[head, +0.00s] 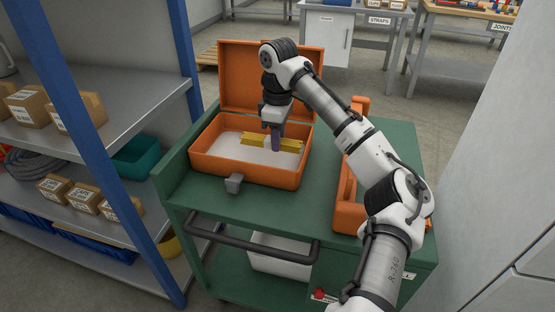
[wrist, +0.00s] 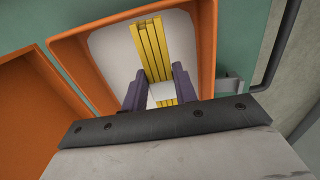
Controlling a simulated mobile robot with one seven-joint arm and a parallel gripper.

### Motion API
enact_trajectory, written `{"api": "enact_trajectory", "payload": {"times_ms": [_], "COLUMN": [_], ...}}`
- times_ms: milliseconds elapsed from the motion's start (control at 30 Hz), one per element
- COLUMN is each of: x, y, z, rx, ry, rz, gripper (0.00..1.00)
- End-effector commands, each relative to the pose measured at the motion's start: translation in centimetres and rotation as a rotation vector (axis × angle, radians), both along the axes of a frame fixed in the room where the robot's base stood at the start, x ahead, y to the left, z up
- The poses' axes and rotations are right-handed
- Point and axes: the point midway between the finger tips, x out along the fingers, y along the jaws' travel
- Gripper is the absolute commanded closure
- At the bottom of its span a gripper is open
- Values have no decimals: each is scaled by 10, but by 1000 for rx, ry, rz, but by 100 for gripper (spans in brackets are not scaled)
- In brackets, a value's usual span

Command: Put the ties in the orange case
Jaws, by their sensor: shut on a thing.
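The orange case (head: 205,168) stands open on the green cart, its lid (head: 240,75) raised at the back. Its inside has a pale floor, which also shows in the wrist view (wrist: 108,50). The ties are a yellow bundle of long strips (head: 290,145), seen in the wrist view (wrist: 152,48) running between my fingers. My gripper (head: 273,145) points down inside the case and is shut on the ties around their middle. In the wrist view its two purple fingers (wrist: 160,92) stand either side of the bundle. I cannot tell whether the ties touch the case floor.
The green cart top (head: 310,205) has free room right of the case. An orange object (head: 348,205) lies at the right, partly behind my arm. A shelf with boxes (head: 75,110) stands at the left.

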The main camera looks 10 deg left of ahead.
Motion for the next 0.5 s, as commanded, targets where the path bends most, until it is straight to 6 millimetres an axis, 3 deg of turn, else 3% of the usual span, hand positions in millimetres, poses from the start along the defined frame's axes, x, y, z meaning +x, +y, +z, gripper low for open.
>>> {"api": "enact_trajectory", "payload": {"times_ms": [33, 267, 500], "x": [0, 0, 0], "y": [0, 0, 0], "z": [-10, -25, -59], "rx": [2, -1, -1], "ry": [2, -1, 0], "rz": [0, 0, -1], "gripper": [94, 94, 94]}}
